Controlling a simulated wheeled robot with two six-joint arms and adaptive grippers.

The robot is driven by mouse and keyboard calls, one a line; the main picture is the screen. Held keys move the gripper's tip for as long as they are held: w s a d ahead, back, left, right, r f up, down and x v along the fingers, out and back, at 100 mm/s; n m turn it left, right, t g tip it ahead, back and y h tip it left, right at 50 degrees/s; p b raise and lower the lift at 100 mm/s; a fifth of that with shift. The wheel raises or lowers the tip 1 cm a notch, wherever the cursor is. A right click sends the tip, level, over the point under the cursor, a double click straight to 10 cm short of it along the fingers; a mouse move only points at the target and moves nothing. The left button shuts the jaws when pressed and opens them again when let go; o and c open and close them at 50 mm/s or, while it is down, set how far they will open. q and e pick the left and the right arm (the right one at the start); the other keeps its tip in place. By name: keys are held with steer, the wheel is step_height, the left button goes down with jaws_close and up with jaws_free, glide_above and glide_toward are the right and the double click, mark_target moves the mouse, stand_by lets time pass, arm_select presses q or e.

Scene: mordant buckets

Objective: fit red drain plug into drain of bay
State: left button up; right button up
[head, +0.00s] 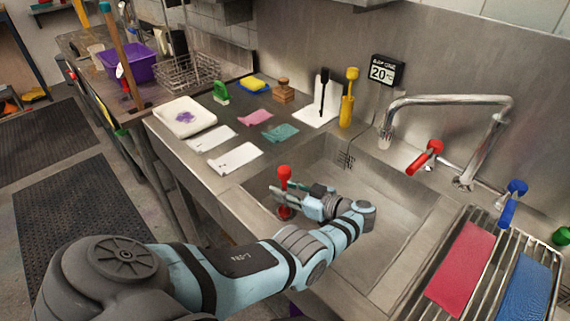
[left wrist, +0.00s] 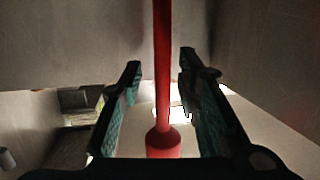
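The red drain plug (head: 284,172) stands upright at the left side of the sink bay (head: 385,235), with a knob on top and a wider red part low down. In the left wrist view its red stem (left wrist: 163,60) runs between my fingers down to a thicker red collar (left wrist: 163,143). My left gripper (head: 284,196) reaches into the bay around the stem. Its fingers are apart, with a gap on each side of the stem. The drain cannot be made out in either view. My right gripper is not in view.
A steel faucet (head: 450,101) with red (head: 425,157) and blue (head: 513,200) handles stands behind the bay. A rack with red (head: 461,268) and blue (head: 524,290) pieces is at right. Cards, cloths and a white tray (head: 186,117) lie on the left counter.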

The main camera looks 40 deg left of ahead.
arm_select(q)
steer(key=b+v, duration=0.4)
steer(key=v, duration=0.8)
steer(key=shift+b, duration=0.3)
steer(key=shift+r, duration=0.15)
